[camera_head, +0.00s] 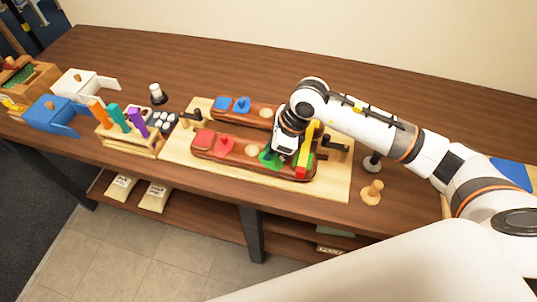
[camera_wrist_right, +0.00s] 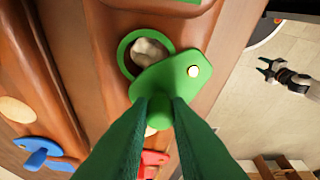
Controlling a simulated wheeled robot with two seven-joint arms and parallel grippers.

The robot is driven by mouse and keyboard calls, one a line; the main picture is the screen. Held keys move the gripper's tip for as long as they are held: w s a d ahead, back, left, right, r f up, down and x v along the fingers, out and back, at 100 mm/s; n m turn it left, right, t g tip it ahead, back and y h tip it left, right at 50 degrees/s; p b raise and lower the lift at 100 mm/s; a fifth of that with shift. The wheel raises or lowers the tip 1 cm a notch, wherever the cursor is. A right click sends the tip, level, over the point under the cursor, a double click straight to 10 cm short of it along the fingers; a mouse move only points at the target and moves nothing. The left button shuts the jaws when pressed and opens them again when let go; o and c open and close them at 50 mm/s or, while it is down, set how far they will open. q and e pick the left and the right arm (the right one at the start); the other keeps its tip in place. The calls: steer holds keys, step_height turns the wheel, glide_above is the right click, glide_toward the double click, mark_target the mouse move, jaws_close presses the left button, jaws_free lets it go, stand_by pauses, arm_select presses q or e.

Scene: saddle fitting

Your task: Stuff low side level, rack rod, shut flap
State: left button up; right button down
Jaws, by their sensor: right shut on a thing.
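A near brown saddle part (camera_head: 243,165) and a far one (camera_head: 262,115) lie on a pale wooden board (camera_head: 185,156). The near one has a red flap (camera_head: 224,143) at left and a green flap (camera_head: 266,160) at right. My right gripper (camera_head: 283,152) is shut on the green flap's knob. In the right wrist view, the green flap (camera_wrist_right: 175,75) is swung partly off a green-ringed hole (camera_wrist_right: 145,50) with white stuffing inside. Coloured rods (camera_head: 119,118) stand in a wooden rack (camera_head: 130,143). My left gripper is out of view.
A blue box (camera_head: 50,113) and a white box (camera_head: 76,83) stand at the left. A wooden peg (camera_head: 372,192) and a dark-and-white knob piece (camera_head: 371,162) stand right of the board. The back of the table (camera_head: 220,62) is clear.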

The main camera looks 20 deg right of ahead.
steer(key=m+b, duration=0.1)
steer(key=m, duration=0.1)
steer(key=d+m+t+h+b, duration=0.1)
steer(key=m+b, duration=0.1)
steer(key=m+t+b, duration=0.1)
steer(key=m, duration=0.1)
steer(key=shift+d+f+h+b, duration=0.15)
steer(key=shift+d+h+b, duration=0.15)
steer(key=shift+h+b, duration=0.1)
steer(key=shift+s+d+m+h+b, duration=0.3)
steer(key=shift+m+b, duration=0.4)
steer(key=shift+m, duration=0.4)
steer(key=shift+s+d+m+h+b, duration=0.15)
steer(key=shift+m+h+b, duration=0.4)
steer(key=shift+m, duration=0.55)
steer(key=shift+w+r+t, duration=0.1)
steer(key=shift+r+t, duration=0.1)
steer(key=shift+t, duration=0.1)
steer(key=c, duration=1.4)
jaws_free()
steer(key=shift+o, duration=0.2)
steer(key=b+v, duration=0.1)
steer(key=v, duration=1.1)
steer(key=shift+d, duration=0.1)
